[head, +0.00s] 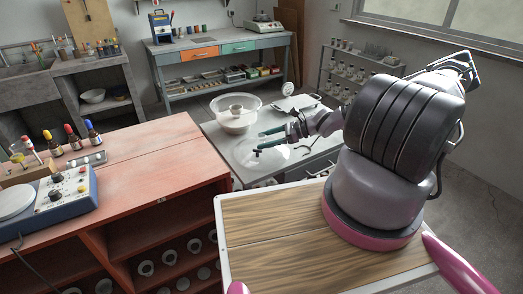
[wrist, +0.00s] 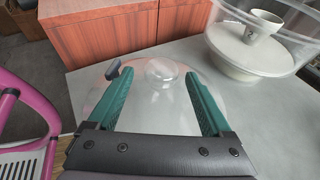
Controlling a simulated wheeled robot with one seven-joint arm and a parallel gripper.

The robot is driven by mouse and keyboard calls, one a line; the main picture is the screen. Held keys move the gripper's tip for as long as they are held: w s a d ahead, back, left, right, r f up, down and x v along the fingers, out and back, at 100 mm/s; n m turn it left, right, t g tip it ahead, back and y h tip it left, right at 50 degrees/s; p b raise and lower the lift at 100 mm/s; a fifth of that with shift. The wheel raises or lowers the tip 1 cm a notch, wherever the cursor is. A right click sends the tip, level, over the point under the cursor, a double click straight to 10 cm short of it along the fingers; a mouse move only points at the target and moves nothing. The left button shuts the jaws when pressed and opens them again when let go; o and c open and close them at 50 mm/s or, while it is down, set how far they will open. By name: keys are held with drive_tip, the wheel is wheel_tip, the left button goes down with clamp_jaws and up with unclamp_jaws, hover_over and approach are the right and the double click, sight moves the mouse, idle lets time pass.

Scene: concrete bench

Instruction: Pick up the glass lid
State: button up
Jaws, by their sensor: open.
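The glass lid (head: 268,163) is a clear, low dome on the grey bench (head: 312,158). In the wrist view the lid (wrist: 150,100) lies below and between the fingers, with a round clear bump (wrist: 162,72) near its far side. A small dark piece (wrist: 112,70) shows beside the left fingertip; it also shows over the lid in the head view (head: 258,152). My gripper (head: 262,139) is open, with two green fingers pointing left over the lid. In the wrist view my gripper (wrist: 155,78) has nothing clasped. Whether the fingers touch the lid is unclear.
A large clear bowl (wrist: 222,42) with a white base and a white cup (wrist: 262,25) stands on the bench to the right of the fingers. A reddish cabinet (head: 150,160) stands left of the bench.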

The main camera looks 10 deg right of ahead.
drive_tip(key=shift+x, duration=0.8)
drive_tip(key=c, duration=1.2)
clamp_jaws()
drive_tip(key=shift+f, duration=0.1)
